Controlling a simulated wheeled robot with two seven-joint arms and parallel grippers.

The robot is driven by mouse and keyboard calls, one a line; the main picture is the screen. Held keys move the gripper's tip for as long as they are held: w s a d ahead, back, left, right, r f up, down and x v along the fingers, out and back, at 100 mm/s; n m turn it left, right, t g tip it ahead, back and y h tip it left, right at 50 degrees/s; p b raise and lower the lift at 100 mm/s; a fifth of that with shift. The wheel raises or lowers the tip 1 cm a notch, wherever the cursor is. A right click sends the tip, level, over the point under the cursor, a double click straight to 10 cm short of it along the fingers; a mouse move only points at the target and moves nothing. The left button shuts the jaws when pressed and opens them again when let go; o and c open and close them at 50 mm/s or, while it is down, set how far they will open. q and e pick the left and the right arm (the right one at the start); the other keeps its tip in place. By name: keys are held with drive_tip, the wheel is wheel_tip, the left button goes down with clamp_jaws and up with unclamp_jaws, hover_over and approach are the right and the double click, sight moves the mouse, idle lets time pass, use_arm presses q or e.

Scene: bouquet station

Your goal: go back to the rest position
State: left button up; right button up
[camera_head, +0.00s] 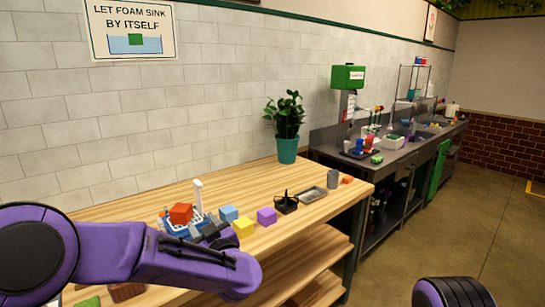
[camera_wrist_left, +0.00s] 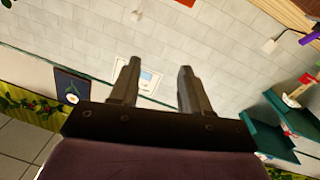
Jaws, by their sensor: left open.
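My left arm comes in from the left in the head view, low over the near side of the wooden table (camera_head: 140,207). Its gripper (camera_head: 208,231) is near the coloured blocks and looks partly hidden by my arm. In the left wrist view the two fingers (camera_wrist_left: 155,85) stand apart with nothing between them, and the tiled wall lies beyond. A purple and black part of my own body shows at the lower right of the head view. The right gripper does not show.
A potted plant (camera_head: 287,148) stands behind. Floor (camera_head: 420,235) is clear at right.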

use_arm(q)
drive_tip(key=s+a+f+m+g+h, duration=0.15)
drive_tip(key=s+f, duration=0.25)
drive_tip(key=f, duration=0.5)
drive_tip(key=s+a+f+g+h+b, duration=0.1)
drive_tip(key=s+f+h, duration=0.25)
drive_tip(key=f, duration=0.55)
drive_tip(key=s+a+f+g+h, duration=0.1)
drive_tip(key=s+f+h, duration=0.1)
drive_tip(key=s+f, duration=0.45)
drive_tip(key=s+a+f+g, duration=0.2)
drive_tip(key=s+f, duration=0.4)
drive_tip(key=s, duration=0.3)
drive_tip(key=s+a+f+g+b, duration=0.1)
drive_tip(key=s+a+f+g, duration=0.2)
drive_tip(key=s+f, duration=0.3)
drive_tip(key=s+a+f+g, duration=0.3)
drive_tip(key=s+f, duration=0.3)
drive_tip(key=s, duration=0.7)
drive_tip(key=shift+a+m+b, duration=0.3)
drive_tip(key=shift+a+m, duration=0.15)
drive_tip(key=shift+a, duration=0.3)
